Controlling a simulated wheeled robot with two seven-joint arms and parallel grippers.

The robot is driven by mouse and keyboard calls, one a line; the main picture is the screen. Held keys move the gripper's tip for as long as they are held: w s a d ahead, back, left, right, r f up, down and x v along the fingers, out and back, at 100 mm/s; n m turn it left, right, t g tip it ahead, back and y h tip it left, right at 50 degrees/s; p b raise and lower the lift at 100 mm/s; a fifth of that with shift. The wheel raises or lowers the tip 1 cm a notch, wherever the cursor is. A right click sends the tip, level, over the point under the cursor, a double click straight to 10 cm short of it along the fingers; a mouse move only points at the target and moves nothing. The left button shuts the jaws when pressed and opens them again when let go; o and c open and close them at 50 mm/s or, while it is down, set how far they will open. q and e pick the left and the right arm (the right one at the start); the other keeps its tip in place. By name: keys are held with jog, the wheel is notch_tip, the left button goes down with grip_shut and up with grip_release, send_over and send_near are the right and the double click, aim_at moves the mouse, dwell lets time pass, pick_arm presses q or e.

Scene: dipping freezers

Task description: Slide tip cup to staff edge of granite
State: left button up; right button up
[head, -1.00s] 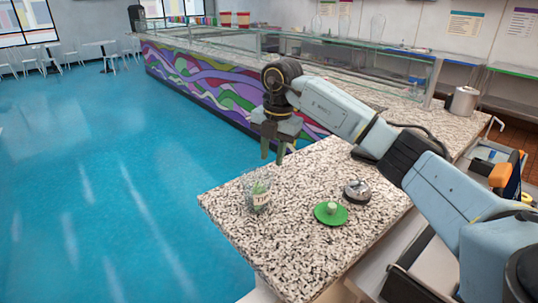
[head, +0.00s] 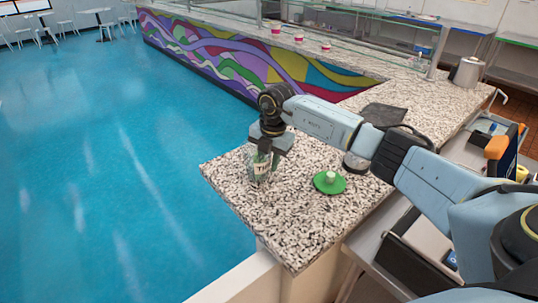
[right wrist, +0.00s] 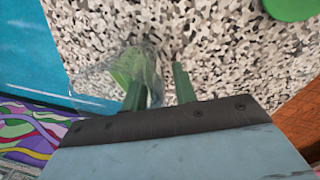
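The tip cup (head: 258,173) is a clear cup with a pale label and green contents. It stands upright on the granite (head: 285,225) near the left edge, beside the blue floor. My right gripper (head: 265,158) is right above and at the cup, pointing down. In the right wrist view, its two green fingers (right wrist: 159,92) are apart. One finger overlaps the clear cup (right wrist: 122,72) and the other is to the right of it. I cannot tell whether the overlapping finger is inside the cup or in front of it. My left gripper is out of view.
A green disc (head: 329,183) with a small pale cylinder on it lies right of the cup. A dark round item (head: 354,163) is partly behind my right arm. A dark mat (head: 383,115) and a metal canister (head: 468,72) are farther back. The granite's front part is clear.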

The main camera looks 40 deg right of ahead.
grip_shut()
jog(key=shift+s, duration=0.1)
jog(key=shift+s+d+r+p, duration=0.1)
jog(key=shift+s+p, duration=0.8)
jog(key=shift+s, duration=0.15)
jog(key=shift+s+d+p, duration=0.15)
jog(key=shift+s+p, duration=1.15)
jog(key=shift+s, duration=0.65)
jog(key=shift+s+d+p, duration=0.2)
jog(key=shift+s+p, duration=1.2)
jog(key=shift+s, duration=1.5)
jog(key=shift+s, duration=0.1)
